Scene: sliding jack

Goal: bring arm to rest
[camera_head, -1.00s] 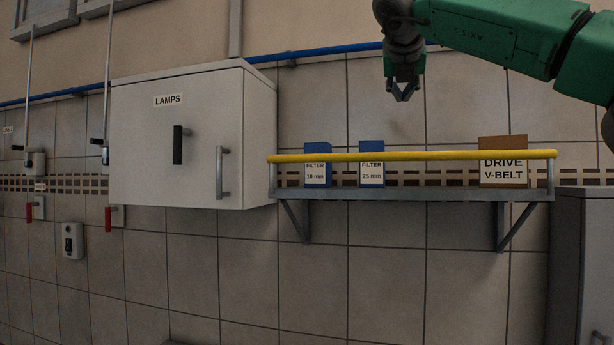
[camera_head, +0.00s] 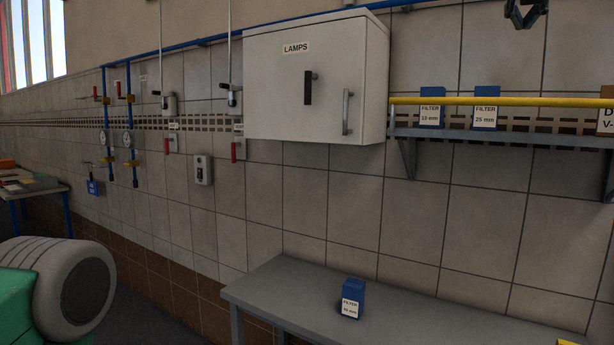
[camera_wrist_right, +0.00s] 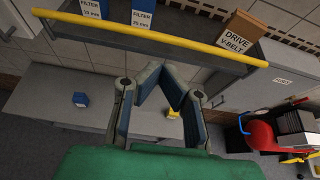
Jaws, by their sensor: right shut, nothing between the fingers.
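My right gripper (camera_head: 525,12) shows at the top right edge of the head view, cut off by the frame, above the shelf and apart from it. In the right wrist view the gripper (camera_wrist_right: 163,72) has its fingers angled together at the tips, shut with nothing between them. The wall shelf (camera_head: 480,142) with its yellow rail (camera_head: 500,102) lies in front of it in that view. A green and grey part of my own arm fills the lower left of the head view; my left gripper is not seen.
Two blue filter boxes (camera_head: 432,108) (camera_head: 486,107) and a brown drive V-belt box (camera_wrist_right: 243,35) stand on the shelf. A white LAMPS cabinet (camera_head: 290,100) hangs to their left. A blue filter box (camera_head: 352,298) stands on the grey table (camera_head: 275,290) below.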

